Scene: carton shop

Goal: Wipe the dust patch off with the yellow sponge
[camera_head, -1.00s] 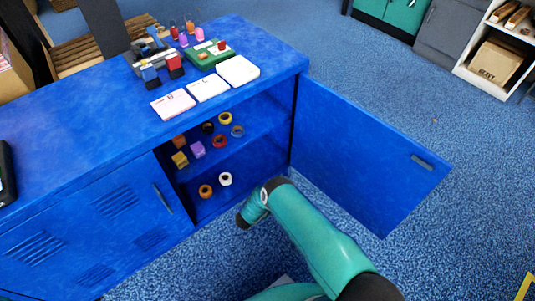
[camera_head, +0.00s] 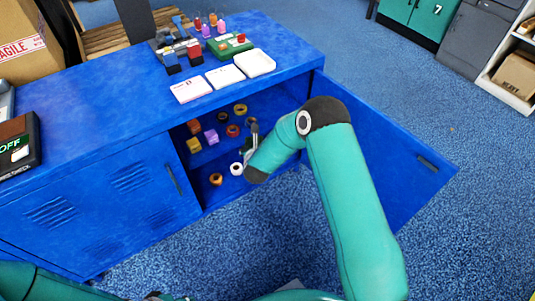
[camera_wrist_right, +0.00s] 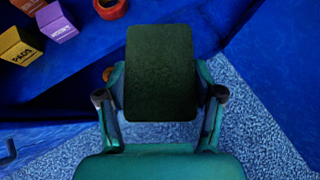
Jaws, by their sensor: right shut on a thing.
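My right gripper (camera_head: 251,138) is at the open front of the blue cabinet (camera_head: 120,185), partly hidden by its own wrist. In the right wrist view the right gripper (camera_wrist_right: 160,95) is shut on a block with a dark green, rough face (camera_wrist_right: 160,60). No yellow shows on this block, so I cannot tell from its face whether it is the yellow sponge. No other sponge is in view. I cannot make out a dust patch in either view. My left gripper is not in view.
Inside the cabinet are a purple box (camera_head: 211,136), a yellow box (camera_head: 194,146), a white roll (camera_head: 236,169) and an orange roll (camera_head: 216,179). The open door (camera_head: 385,150) stands to the right. White cards (camera_head: 225,76) and a green board (camera_head: 230,48) lie on top.

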